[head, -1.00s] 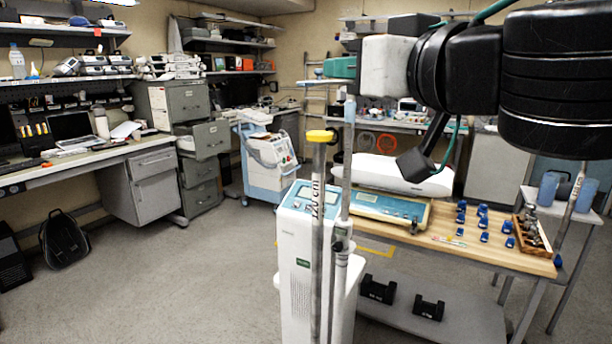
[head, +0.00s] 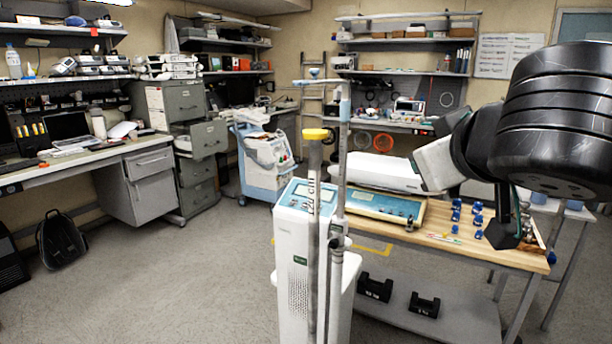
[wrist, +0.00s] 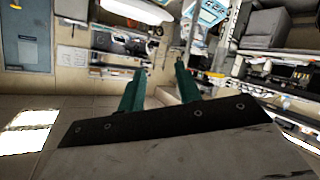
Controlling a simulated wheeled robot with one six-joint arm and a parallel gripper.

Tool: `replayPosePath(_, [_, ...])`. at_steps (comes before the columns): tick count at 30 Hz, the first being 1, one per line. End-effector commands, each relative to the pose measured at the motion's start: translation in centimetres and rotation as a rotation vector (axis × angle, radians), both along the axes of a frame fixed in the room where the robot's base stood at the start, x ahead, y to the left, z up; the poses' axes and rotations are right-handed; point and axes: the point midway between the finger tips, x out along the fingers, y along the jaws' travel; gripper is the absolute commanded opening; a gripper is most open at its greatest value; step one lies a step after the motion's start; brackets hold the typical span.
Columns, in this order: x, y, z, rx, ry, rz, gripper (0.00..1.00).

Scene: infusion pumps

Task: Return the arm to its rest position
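My arm is folded on the right of the head view, its large black joint nearest the camera. A pale wrist block of my arm hangs above the right part of the wooden table, by the right end of a white, tray-like device (head: 375,170). That view is tilted and looks out over the room.
A white pump stand (head: 297,265) with a yellow-topped pole (head: 315,134) stands before the wooden table (head: 450,252). Blue-capped items (head: 455,213) lie on the table beside a blue-and-cream device (head: 375,206). Black weights (head: 424,305) sit on the lower shelf.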

Motion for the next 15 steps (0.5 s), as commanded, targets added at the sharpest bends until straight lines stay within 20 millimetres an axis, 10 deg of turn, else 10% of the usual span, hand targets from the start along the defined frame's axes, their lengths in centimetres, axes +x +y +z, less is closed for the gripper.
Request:
replayPosePath(4, [-3.9, -5.6, -8.1, -0.079, 0.376, -0.148, 0.34])
replayPosePath(9, [-10.9, -7.7, -15.3, -0.001, 0.816, -0.178, 0.34])
replayPosePath(15, [-15.3, -7.2, -18.4, 0.251, 1.042, -0.229, 0.34])
